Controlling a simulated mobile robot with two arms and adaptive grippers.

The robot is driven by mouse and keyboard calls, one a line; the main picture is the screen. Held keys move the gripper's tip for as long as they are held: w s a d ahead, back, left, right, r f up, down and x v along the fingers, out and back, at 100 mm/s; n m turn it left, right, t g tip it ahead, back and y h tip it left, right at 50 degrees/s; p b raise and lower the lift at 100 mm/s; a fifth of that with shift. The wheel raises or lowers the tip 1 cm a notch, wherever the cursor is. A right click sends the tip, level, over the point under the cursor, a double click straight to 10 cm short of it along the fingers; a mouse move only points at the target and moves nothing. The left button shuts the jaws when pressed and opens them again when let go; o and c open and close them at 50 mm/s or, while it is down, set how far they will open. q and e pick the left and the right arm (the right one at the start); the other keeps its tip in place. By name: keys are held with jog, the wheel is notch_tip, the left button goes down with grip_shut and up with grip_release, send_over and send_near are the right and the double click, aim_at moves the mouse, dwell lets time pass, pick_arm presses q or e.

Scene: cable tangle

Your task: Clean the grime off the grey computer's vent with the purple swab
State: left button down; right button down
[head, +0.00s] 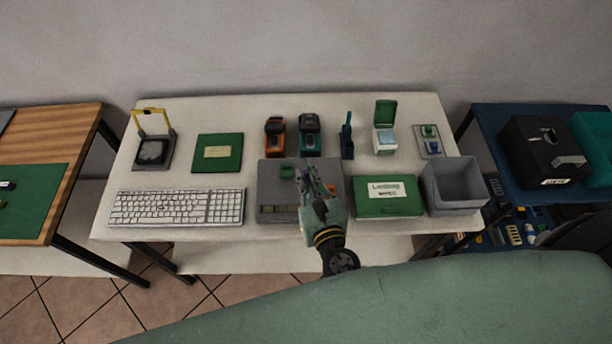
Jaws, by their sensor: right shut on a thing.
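The grey computer (269,178) is a flat grey box lying at the front middle of the white table. A brownish strip (277,210) along its front part looks like the vent; any grime there is too small to make out. My right gripper (306,181) is over the right half of the computer, pointing away from me. It is shut on a thin, purplish thing that looks like the swab, mostly hidden by the fingers. I cannot tell whether the swab touches the computer. My left gripper is not in view.
A white keyboard (176,207) lies left of the computer, and a green wipes box (387,204) and an open grey bin (454,187) stand to the right. Orange (275,137) and teal (310,134) devices stand behind. A green mat (217,153) lies back left.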

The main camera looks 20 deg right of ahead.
jog(key=shift+f, duration=0.1)
dwell(0.3)
jog(key=shift+f+b, duration=2.6)
jog(key=shift+f, duration=0.3)
jog(key=shift+f+b, duration=0.5)
jog(key=shift+f, duration=0.1)
jog(key=shift+a, duration=0.15)
jog(key=shift+w+a, duration=0.2)
jog(key=shift+a, duration=0.4)
jog(key=shift+w+a, duration=0.2)
jog(key=shift+a, duration=0.45)
jog(key=shift+a, duration=0.1)
